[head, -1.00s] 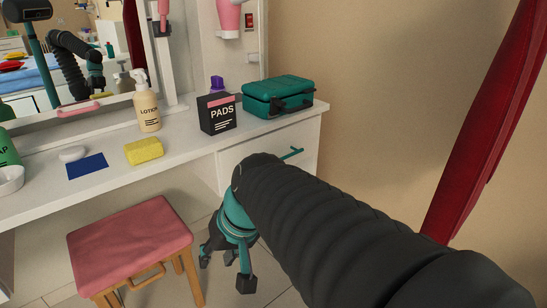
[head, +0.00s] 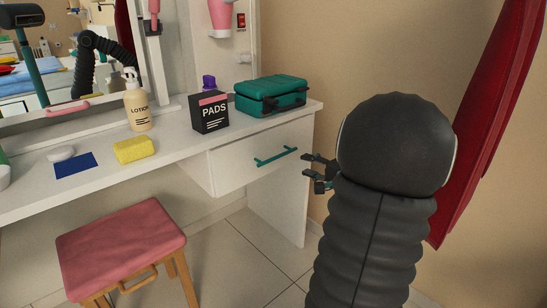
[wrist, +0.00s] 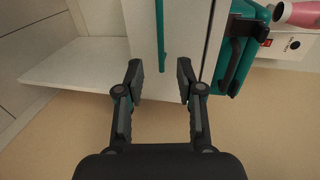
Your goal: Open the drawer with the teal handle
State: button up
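The teal handle (head: 276,156) is a bar on the front of a white drawer (head: 240,168) under the right end of the vanity top. The drawer looks shut. My gripper (head: 314,173) is at the right of the drawer in the head view, partly hidden behind my arm. In the wrist view my gripper (wrist: 158,82) is open and empty, its two fingers spread apart. The teal handle (wrist: 160,40) shows ahead, between the lines of the fingers, with its near end close to the fingertips. The handle appears not to be touched.
A pink stool (head: 122,240) stands in front. Red cloth (head: 490,120) hangs at the right. Floor before the drawer is clear.

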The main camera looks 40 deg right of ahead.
aim_at(279, 157)
jog(key=p+x, duration=0.1)
jog(key=x, duration=1.2)
jog(key=shift+w+a+f, duration=0.1)
jog(key=shift+w, duration=0.2)
jog(key=shift+c, duration=0.2)
grip_shut()
